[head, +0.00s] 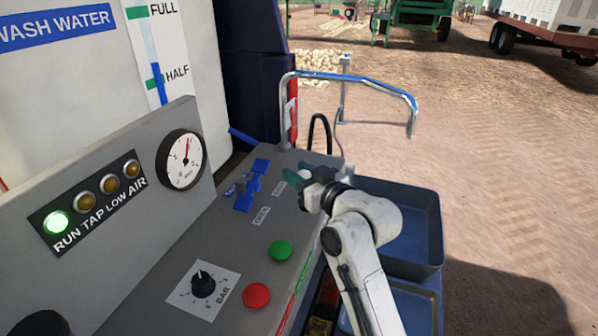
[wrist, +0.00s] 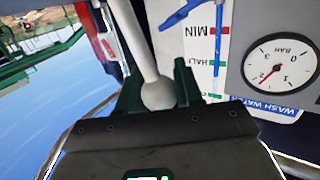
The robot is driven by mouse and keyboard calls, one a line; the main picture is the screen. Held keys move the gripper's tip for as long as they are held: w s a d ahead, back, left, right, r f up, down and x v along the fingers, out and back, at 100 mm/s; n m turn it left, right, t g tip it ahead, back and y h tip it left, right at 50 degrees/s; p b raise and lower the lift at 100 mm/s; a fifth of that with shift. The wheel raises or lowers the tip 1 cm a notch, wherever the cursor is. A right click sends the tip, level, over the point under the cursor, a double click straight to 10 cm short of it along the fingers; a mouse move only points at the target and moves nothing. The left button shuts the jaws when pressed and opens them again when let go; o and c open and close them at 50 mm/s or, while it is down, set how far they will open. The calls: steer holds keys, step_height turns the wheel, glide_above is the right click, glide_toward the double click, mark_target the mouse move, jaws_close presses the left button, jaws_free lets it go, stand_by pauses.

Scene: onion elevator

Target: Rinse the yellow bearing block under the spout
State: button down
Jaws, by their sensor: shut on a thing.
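My gripper (head: 300,175) is at the far right end of the grey control panel. In the wrist view its green fingers (wrist: 158,88) are shut on the white ball knob (wrist: 158,95) of a pale lever rod. The chrome spout (head: 412,112) arches to the right beyond my gripper, and no water shows at its end. A blue-grey basin (head: 428,262) lies below it, partly hidden by my arm. A small yellowish thing (head: 320,326) shows low beside the panel; I cannot tell whether it is the bearing block.
The panel carries a green button (head: 280,251), a red button (head: 256,295), a BAR dial (head: 203,284) and blue levers (head: 254,184). The RUN lamp (head: 56,223) glows green. A pressure gauge (head: 182,159) stands behind. Open dirt ground lies right of the basin.

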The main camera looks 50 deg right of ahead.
steer(key=c, duration=0.8)
jaws_free()
steer(key=shift+o, duration=0.2)
steer(key=f+v, duration=0.1)
steer(key=v, duration=0.9)
steer(key=shift+s+r+b, duration=0.35)
steer(key=shift+s+r, duration=0.05)
steer(key=shift+r, duration=0.1)
steer(key=shift+a, duration=0.15)
